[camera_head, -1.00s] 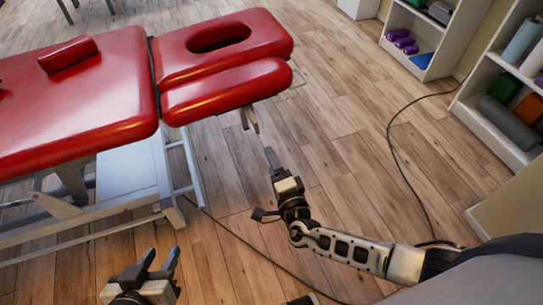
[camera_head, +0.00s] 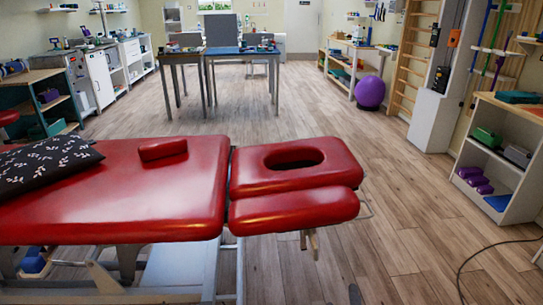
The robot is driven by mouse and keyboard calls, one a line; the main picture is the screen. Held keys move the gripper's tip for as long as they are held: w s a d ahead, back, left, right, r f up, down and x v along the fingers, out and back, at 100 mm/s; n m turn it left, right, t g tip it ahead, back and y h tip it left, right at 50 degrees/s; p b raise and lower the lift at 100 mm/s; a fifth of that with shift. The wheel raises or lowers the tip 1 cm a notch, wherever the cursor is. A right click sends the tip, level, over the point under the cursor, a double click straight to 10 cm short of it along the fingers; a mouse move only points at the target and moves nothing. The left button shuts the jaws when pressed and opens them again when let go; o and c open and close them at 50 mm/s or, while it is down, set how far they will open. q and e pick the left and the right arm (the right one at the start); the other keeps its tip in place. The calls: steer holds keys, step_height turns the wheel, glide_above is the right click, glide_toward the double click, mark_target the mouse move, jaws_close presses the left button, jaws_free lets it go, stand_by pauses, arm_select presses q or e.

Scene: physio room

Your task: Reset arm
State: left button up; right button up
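The red treatment table (camera_head: 130,195) stands in the lower left, with its headrest (camera_head: 290,215) and oval face hole on the right. A small lever or bracket (camera_head: 312,243) hangs below the headrest's front edge. A dark tip at the bottom edge, right of that lever, looks like a fingertip of my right gripper (camera_head: 355,294). It appears apart from the table. The rest of that gripper is below the picture, so its opening is hidden. My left gripper is out of view.
A patterned pillow (camera_head: 48,165) and a red bolster (camera_head: 162,149) lie on the table. A low shelf (camera_head: 500,165) stands at right, and a black cable (camera_head: 480,258) lies on the floor. Desks (camera_head: 240,52) and a purple ball (camera_head: 370,92) are further back.

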steer(key=s+d+m+g+h, duration=0.15)
steer(key=s+m+g, duration=0.3)
steer(key=m, duration=0.65)
steer(key=s+d+r+m+g, duration=0.1)
steer(key=s+d+m+g, duration=0.3)
steer(key=m, duration=0.6)
steer(key=s+d+m+g+h, duration=0.1)
steer(key=s+d+m+g, duration=0.3)
steer(key=m, duration=0.7)
steer(key=s+a+r+m+g+y, duration=0.1)
steer(key=s+a+r+m+y, duration=0.5)
steer(key=s+m, duration=0.55)
steer(key=w+a+f+t+y+p, duration=0.1)
steer(key=w+a+t+y+p, duration=0.1)
steer(key=w+a+t, duration=0.4)
steer(key=shift+w+a+f+m+t+y+p, duration=0.3)
steer(key=shift+w+a+m+t+y, duration=0.2)
steer(key=shift+w, duration=0.55)
